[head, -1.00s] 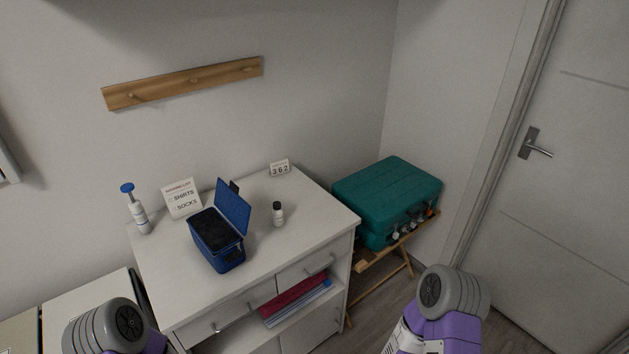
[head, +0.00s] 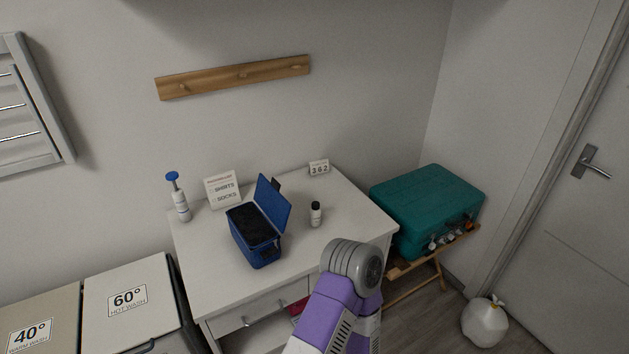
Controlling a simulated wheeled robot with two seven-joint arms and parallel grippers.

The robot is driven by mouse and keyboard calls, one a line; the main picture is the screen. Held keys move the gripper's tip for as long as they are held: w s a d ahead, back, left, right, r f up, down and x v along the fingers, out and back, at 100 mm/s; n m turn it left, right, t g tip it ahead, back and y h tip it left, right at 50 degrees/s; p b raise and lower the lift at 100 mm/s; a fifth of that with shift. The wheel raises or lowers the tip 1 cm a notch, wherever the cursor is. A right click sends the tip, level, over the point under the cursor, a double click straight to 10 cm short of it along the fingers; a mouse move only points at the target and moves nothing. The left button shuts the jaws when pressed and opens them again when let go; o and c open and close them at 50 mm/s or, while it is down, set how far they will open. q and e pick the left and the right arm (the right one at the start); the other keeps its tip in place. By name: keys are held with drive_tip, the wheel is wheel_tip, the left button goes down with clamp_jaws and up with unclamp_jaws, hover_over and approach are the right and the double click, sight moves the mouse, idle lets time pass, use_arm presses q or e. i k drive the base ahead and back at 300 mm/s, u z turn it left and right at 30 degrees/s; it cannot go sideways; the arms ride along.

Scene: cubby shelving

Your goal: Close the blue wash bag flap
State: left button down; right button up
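The blue wash bag (head: 252,238) stands on top of the white dresser (head: 203,285), left of its middle. Its flap (head: 273,203) is up, standing open on the bag's right side, and the dark inside shows. One of my arms, purple and grey, reaches in from the bottom, in front of the dresser's right part and apart from the bag. No gripper fingers show in this view.
A white pump bottle (head: 180,200) and a list sign (head: 222,189) stand behind and left of the bag. A small white bottle (head: 316,215) with a dark cap stands to its right. A number block (head: 319,168) is at the back. A teal suitcase (head: 426,205) rests on a wooden rack at right.

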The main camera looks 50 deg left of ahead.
sight(269, 197)
drive_tip(key=i, duration=2.15)
drive_tip(key=u, duration=2.65)
